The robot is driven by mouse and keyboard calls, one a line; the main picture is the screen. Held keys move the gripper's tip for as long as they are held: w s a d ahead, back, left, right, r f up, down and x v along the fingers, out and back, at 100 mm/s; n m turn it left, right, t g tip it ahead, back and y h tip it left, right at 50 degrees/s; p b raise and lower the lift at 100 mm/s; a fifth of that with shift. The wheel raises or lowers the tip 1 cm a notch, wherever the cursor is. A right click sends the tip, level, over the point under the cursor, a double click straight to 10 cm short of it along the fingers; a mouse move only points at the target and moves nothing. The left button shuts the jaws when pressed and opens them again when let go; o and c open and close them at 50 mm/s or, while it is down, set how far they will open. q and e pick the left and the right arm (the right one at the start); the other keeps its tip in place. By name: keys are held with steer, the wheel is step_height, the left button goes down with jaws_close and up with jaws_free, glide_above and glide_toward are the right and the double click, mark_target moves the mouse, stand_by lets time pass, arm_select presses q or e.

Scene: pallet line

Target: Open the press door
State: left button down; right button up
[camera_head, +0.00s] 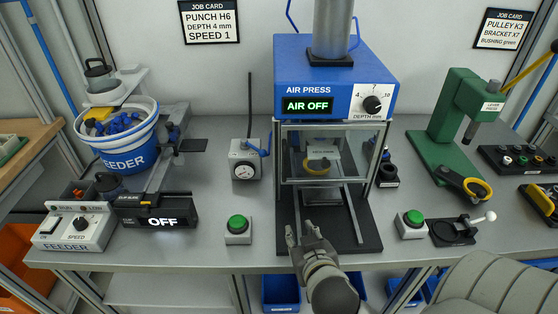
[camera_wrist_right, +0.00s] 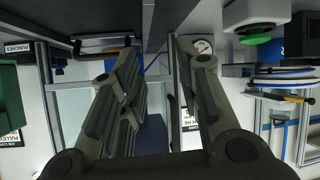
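The blue air press (camera_head: 310,75) stands at the back middle of the bench, its display reading AIR OFF. Its door (camera_head: 300,165) is a clear panel in a metal frame below the blue head; it appears down across the front, and a yellow and dark item shows through it. I cannot tell whether it is fully shut. My right gripper (camera_head: 302,232) is in front of the press, over the front of its dark base (camera_head: 368,232), below the door and apart from it. In the wrist view its two fingers (camera_wrist_right: 155,55) are spread, with nothing held between them. My left gripper is not in view.
Green buttons stand left (camera_head: 238,226) and right (camera_head: 411,222) of the press base. A dial gauge (camera_head: 244,160) with a tall rod is to the left. The green lever press (camera_head: 445,145) and feeder (camera_head: 130,150) stand farther out.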

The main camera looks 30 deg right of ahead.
step_height(320, 180, up, 8)
steer(key=w+d+m+t+h, duration=0.1)
steer(key=w+t, duration=0.2)
steer(key=t, duration=0.3)
glide_toward(285, 160)
steer(key=shift+h, duration=0.3)
steer(key=p+x, duration=0.3)
steer(key=x, duration=0.6)
steer(key=shift+w+a+r+p, duration=0.1)
steer(key=shift+a+p, duration=0.05)
steer(key=shift+p, duration=0.2)
steer(key=shift+x, duration=0.75)
jaws_close()
